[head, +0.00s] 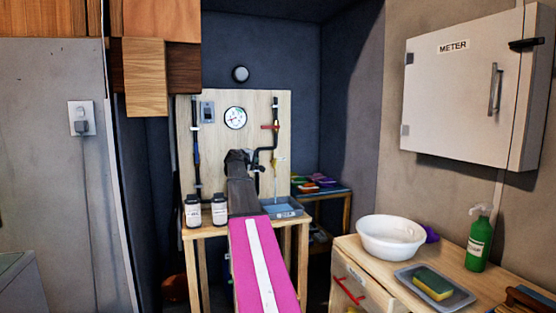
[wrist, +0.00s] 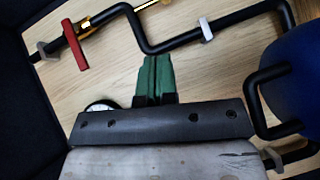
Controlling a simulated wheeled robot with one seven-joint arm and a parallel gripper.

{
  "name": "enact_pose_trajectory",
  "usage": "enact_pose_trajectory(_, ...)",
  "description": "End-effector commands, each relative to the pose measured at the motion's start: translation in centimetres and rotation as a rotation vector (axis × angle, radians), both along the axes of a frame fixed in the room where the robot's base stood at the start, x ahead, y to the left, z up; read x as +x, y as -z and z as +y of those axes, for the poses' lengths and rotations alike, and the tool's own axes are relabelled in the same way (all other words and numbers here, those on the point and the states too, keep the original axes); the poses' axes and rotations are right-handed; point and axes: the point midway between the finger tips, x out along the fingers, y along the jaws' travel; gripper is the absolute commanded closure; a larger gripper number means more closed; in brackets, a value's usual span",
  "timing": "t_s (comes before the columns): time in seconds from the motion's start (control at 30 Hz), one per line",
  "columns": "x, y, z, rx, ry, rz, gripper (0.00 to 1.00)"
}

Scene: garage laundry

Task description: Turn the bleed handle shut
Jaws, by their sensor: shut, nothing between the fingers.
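A red handle (head: 270,127) sits on the black pipe at the right of the wooden board. It lies crosswise to the pipe, and I take it for the bleed handle. In the wrist view the red handle (wrist: 68,45) is at upper left, beside a brass-yellow fitting (wrist: 98,17). My gripper (wrist: 156,58) has green fingers pressed together with nothing between them. The fingertips are apart from the red handle, to its right in the wrist view, in front of the board. In the head view my arm hides most of the gripper.
A bent black pipe (wrist: 133,22) runs past the fingertips, with a pale clip (wrist: 206,28). A blue rounded body (wrist: 298,70) is at right. The board also carries a gauge (head: 235,118). Two white bottles (head: 219,209) and a grey tray (head: 283,207) stand below on the bench.

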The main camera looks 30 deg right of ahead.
Motion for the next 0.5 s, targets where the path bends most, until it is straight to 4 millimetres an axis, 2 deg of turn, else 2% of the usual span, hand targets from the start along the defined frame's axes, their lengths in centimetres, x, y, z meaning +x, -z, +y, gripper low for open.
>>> enact_pose_trajectory(0.27, 0.7, -0.2, -1.2, -0.007, 0.001, 0.000, 1.00)
enact_pose_trajectory(0.5, 3.0, 0.5, -4.6, -0.006, 0.002, 0.000, 1.00)
